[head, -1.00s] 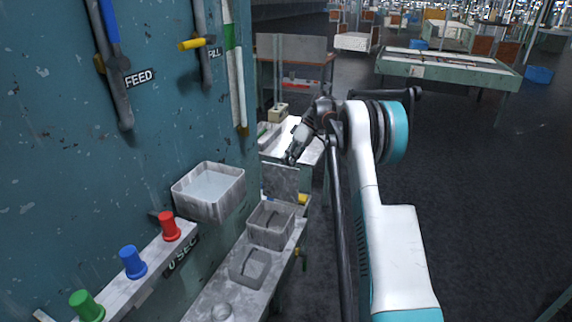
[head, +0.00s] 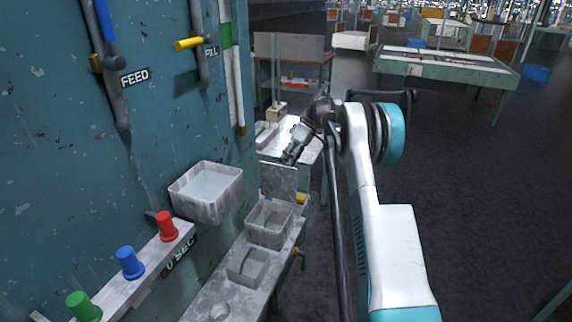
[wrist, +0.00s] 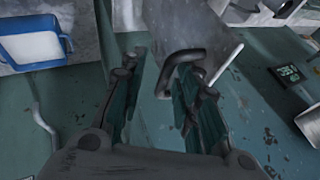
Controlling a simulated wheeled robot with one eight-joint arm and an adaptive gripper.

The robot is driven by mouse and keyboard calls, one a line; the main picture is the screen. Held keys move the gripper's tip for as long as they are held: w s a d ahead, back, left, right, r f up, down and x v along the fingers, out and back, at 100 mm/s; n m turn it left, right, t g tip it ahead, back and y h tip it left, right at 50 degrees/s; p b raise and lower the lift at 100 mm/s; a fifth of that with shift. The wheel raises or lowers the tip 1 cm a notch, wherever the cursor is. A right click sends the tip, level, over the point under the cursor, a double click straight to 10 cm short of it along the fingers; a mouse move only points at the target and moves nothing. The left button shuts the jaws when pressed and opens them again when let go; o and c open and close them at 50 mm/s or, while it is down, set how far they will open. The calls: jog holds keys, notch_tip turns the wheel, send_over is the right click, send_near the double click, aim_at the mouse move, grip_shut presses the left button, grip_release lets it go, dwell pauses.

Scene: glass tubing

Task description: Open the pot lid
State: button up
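My gripper (head: 288,160) is in the head view above and just behind a grey upright plate (head: 278,180), which stands at the back edge of an open-topped grey metal box (head: 270,224). I take the plate for the pot lid, but cannot be sure. In the wrist view my gripper (wrist: 165,85) has its two fingers apart. A dark curved handle (wrist: 183,58) on a grey surface shows between and beyond the fingertips, closer to the right finger. I cannot tell whether it touches that finger.
A flat grey piece with a handle (head: 247,266) lies on the bench (head: 215,290) in front of the box. A wall tray (head: 206,192), coloured knobs (head: 130,262) and levers (head: 190,43) line the teal machine at left. Open floor (head: 470,200) lies at right.

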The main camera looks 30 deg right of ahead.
jog(key=v, duration=1.1)
jog(key=shift+d+r, duration=0.2)
jog(key=shift+r, duration=0.1)
